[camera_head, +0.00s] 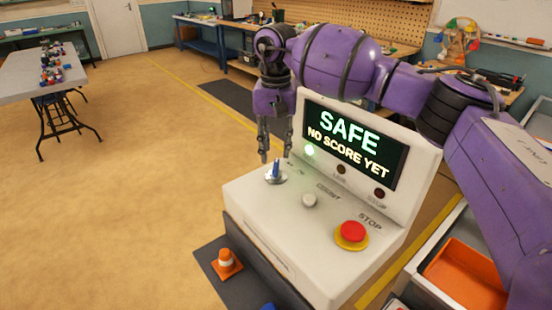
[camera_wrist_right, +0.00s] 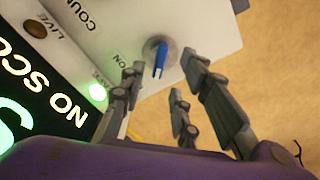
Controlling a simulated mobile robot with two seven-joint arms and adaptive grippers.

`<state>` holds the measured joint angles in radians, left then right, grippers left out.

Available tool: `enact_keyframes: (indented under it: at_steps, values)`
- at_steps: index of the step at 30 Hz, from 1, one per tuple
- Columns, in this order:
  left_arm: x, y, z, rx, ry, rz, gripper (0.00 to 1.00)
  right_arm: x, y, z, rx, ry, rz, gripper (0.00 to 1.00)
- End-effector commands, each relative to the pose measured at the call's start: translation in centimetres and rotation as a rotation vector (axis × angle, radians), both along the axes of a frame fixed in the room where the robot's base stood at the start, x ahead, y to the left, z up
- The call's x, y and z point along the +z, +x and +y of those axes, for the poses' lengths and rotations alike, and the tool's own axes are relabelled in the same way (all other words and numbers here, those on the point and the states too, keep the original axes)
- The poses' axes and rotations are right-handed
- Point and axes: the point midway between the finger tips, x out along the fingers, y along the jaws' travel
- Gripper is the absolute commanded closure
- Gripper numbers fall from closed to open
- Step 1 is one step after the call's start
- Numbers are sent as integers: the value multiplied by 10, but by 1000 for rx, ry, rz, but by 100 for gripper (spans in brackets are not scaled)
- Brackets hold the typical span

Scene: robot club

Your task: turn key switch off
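The key switch, a blue key in a round silver base (camera_head: 275,176), sits at the left of the white console's top. It also shows in the right wrist view (camera_wrist_right: 160,58), with an "ON" label beside it. My right gripper (camera_head: 275,152) points down just above the key. Its fingers are spread and empty, and in the wrist view (camera_wrist_right: 168,80) they stand around and short of the key without visible contact. The console screen (camera_head: 352,146) reads "SAFE, NO SCORE YET", and a green lamp (camera_head: 309,151) is lit. My left gripper is not in view.
A grey button (camera_head: 309,200) and a red stop button (camera_head: 352,232) stand right of the key. The upright screen panel is close behind my gripper. An orange cone (camera_head: 226,262) stands at lower left, an orange bin (camera_head: 464,278) at right. Open floor lies left.

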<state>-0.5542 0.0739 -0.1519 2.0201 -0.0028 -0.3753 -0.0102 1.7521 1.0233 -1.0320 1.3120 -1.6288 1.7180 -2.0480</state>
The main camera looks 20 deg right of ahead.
Motion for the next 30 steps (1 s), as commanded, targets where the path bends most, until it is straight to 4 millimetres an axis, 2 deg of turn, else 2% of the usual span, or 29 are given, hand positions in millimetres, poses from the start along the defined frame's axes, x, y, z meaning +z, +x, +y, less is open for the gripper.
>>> enact_keyframes:
  at_steps: [1,3,10,15,27,29,30]
  values:
    - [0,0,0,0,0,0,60,14,1,0,0,2,-4,70]
    - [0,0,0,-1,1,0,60,28,1,0,0,2,-3,70]
    - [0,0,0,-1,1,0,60,64,0,0,0,1,-1,70]
    - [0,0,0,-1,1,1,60,74,0,0,0,0,1,70]
    - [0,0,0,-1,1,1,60,74,0,0,0,0,1,70]
    - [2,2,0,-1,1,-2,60,79,-1,0,0,1,-4,70]
    - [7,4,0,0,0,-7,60,88,-1,0,0,0,-11,70]
